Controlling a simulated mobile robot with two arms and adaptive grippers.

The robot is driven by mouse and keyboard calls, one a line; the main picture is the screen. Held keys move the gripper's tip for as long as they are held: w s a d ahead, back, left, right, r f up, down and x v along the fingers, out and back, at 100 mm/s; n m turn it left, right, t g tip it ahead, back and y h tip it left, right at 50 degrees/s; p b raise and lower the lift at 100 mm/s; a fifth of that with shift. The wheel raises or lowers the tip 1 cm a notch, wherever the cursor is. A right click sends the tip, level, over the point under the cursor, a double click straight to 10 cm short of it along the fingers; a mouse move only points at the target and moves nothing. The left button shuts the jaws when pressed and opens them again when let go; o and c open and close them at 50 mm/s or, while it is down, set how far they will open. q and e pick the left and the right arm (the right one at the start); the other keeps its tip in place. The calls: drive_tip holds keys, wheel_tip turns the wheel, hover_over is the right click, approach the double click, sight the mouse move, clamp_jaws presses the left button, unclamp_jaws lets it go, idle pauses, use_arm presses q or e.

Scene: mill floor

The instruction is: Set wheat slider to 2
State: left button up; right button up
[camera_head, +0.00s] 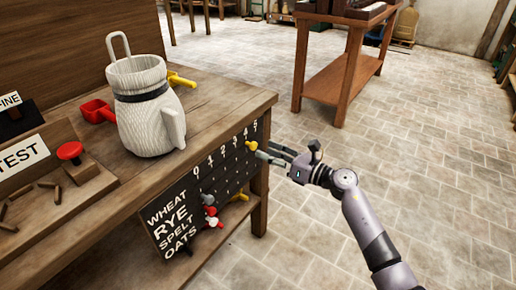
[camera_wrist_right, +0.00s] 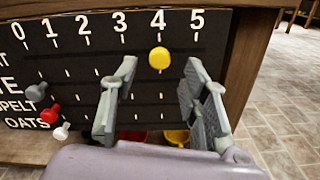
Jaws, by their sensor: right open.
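The black slider panel (camera_head: 170,215) on the table's front has rows marked WHEAT, RYE, SPELT and OATS and columns 0 to 5. The yellow knob (camera_head: 251,146) is at the wheat row, at about 4; it also shows in the right wrist view (camera_wrist_right: 159,58). My right gripper (camera_head: 264,153) is open in front of the panel. In the wrist view its fingers (camera_wrist_right: 157,85) stand on either side of the yellow knob, without visible grip. My left gripper is not in view.
Grey (camera_wrist_right: 36,92), red (camera_wrist_right: 50,109) and white (camera_wrist_right: 61,131) knobs sit at 0 on the lower rows. A white jug (camera_head: 146,110), a red scoop (camera_head: 97,111) and a red button (camera_head: 69,151) are on the tabletop. A wooden stand (camera_head: 335,85) is behind; the floor to the right is clear.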

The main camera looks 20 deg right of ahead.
sight(256, 147)
drive_tip(key=shift+x, duration=2.15)
drive_tip(key=shift+c, duration=0.2)
clamp_jaws()
